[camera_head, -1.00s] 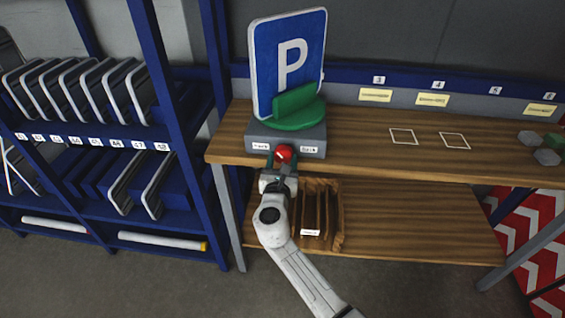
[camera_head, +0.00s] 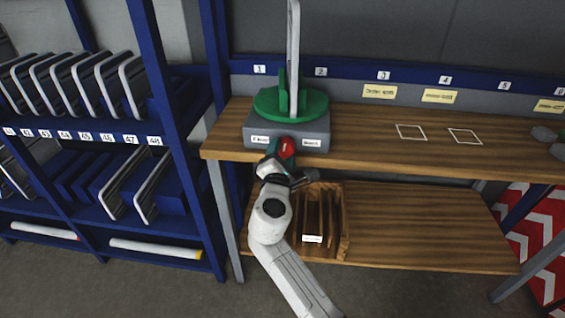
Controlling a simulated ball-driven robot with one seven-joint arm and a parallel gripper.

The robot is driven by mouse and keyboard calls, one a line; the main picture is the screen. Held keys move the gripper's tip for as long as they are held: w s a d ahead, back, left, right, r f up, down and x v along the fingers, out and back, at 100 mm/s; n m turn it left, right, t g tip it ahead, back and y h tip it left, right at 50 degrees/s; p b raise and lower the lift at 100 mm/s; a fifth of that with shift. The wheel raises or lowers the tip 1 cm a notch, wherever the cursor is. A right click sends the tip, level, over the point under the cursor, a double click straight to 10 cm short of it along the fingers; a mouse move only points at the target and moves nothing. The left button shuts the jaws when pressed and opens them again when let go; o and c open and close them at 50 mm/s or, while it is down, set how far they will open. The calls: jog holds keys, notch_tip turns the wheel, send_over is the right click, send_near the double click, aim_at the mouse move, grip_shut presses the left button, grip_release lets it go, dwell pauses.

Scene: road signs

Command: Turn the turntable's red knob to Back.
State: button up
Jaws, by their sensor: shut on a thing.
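The turntable has a grey base (camera_head: 262,131) and a green round top (camera_head: 274,101) and stands at the left end of the wooden bench. A sign (camera_head: 294,60) stands upright on it, seen edge-on. The red knob (camera_head: 287,147) is on the front of the base, between two small white labels. The left label (camera_head: 260,139) is too small to read surely; the right label (camera_head: 311,142) seems to say Back. My gripper (camera_head: 283,156) is shut on the red knob from the front and looks tilted. Its fingers are partly hidden.
Below is a wooden slotted rack (camera_head: 340,225) on the lower shelf. A blue rack (camera_head: 180,150) with sign plates stands close on the left.

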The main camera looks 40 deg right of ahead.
jog(key=m+b, duration=0.4)
jog(key=shift+f+m, duration=0.2)
jog(key=shift+m, duration=0.1)
jog(key=m+b, duration=0.3)
jog(key=shift+m, duration=0.4)
jog(key=m+b, duration=0.4)
jog(key=shift+r, duration=0.1)
jog(key=shift+r+m+b, duration=0.15)
jog(key=shift+m+b, duration=1.05)
jog(key=shift+m, duration=0.6)
jog(key=o, duration=1)
jog(key=shift+r, duration=0.1)
jog(key=shift+o, duration=0.2)
jog(key=shift+s+a, duration=0.1)
jog(key=p+v, duration=0.1)
jog(key=v, duration=0.9)
jog(key=shift+s+a, duration=0.2)
